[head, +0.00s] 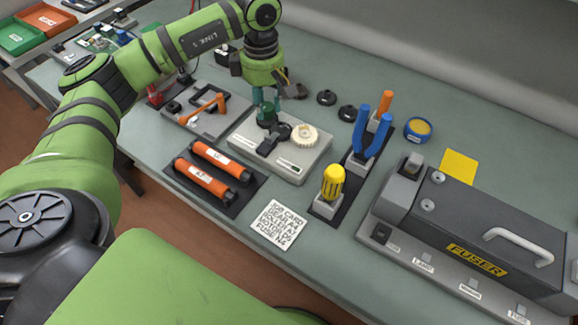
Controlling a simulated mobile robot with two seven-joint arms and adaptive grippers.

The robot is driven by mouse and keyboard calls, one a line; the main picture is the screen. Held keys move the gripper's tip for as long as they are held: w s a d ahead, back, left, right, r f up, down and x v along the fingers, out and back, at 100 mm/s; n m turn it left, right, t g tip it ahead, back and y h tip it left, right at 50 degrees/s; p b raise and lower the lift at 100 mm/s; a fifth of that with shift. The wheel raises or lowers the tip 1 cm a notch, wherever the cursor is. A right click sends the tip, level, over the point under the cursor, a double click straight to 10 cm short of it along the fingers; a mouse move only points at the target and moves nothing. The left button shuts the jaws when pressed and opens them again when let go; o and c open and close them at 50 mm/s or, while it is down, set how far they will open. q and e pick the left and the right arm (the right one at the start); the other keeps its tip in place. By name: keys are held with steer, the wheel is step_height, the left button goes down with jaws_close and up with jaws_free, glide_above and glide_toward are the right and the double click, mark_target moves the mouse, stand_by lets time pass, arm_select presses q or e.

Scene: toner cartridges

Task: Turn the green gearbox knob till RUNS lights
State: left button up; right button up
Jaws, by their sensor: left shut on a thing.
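The gearbox (315,158) is a light grey plate-like unit in the middle of the bench. It carries a dark green knob (266,115) at its back left, a black part in the middle and a cream gear (304,136) on the right. My left gripper (265,101) points down from above and is shut on the green knob. The fingers hide part of the knob. A small dark label strip sits near the gearbox's front edge, too small to read, so I cannot tell if RUNS is lit. My right gripper is out of view.
Orange toner cartridges (203,181) lie on a dark mat in front left. A tool rack holds a yellow-handled screwdriver (333,182) and blue pliers (371,136) to the right. The fuser unit (470,222) fills the right. A printed card (279,226) lies in front.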

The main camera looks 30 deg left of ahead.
arm_select(q)
steer(key=m, duration=0.2)
steer(key=shift+f+m, duration=0.1)
steer(key=shift+m, duration=0.3)
steer(key=m+b, duration=0.1)
steer(key=m, duration=0.2)
steer(key=shift+f, duration=0.1)
steer(key=m+b, duration=0.1)
steer(key=m, duration=0.2)
steer(key=shift+m, duration=0.4)
steer(key=o, duration=0.9)
